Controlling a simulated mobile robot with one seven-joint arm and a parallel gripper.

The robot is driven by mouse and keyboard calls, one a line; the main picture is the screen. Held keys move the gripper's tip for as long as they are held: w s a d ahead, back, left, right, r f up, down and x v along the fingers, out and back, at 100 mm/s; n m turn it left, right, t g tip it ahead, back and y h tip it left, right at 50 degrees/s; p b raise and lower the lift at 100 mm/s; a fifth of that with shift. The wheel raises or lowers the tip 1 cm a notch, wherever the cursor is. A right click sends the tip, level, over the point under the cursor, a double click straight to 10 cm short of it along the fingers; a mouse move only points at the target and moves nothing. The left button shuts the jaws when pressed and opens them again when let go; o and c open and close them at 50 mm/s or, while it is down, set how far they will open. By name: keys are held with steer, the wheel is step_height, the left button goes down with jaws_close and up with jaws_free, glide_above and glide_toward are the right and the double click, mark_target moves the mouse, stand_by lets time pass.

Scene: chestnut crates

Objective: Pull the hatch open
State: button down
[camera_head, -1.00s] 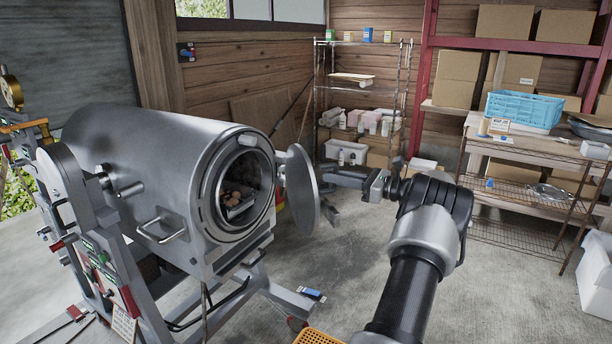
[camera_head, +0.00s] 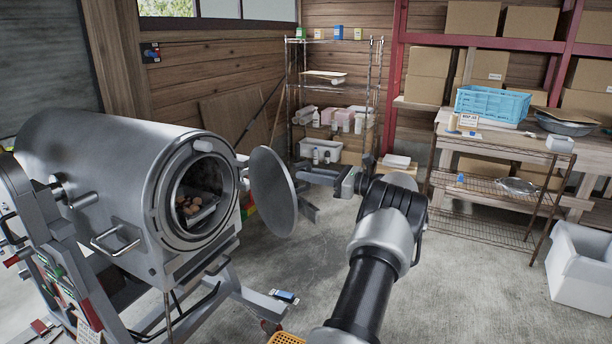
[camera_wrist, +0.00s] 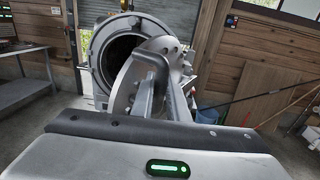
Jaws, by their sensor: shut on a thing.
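The hatch (camera_head: 272,192) is a round grey metal door at the mouth of the big steel drum (camera_head: 100,185). It stands swung out from the drum's opening, and its outer face also shows in the wrist view (camera_wrist: 122,92). My gripper (camera_head: 305,174) is at the far right side of the hatch, shut on its handle. In the wrist view the bent metal handle (camera_wrist: 158,68) lies between the fingers. The fingertips are partly hidden by the handle and the hatch. The open drum holds a metal tray with several brown round things (camera_head: 188,204).
A wire shelf (camera_head: 336,85) stands behind the hatch. A workbench (camera_head: 510,150) with a blue crate (camera_head: 493,103) is at the right, and a white bin (camera_head: 580,265) stands in front of it. Bare concrete floor lies between. An orange basket (camera_head: 287,338) is at the bottom edge.

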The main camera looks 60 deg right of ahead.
steer(key=shift+r, duration=0.1)
steer(key=c, duration=1.7)
jaws_free()
steer(key=s+d, duration=0.1)
steer(key=s, duration=0.4)
steer(key=s+d, duration=0.1)
steer(key=s, duration=0.5)
steer(key=s+d, duration=0.1)
steer(key=s, duration=0.5)
steer(key=shift+s+b, duration=0.1)
steer(key=shift+b, duration=0.25)
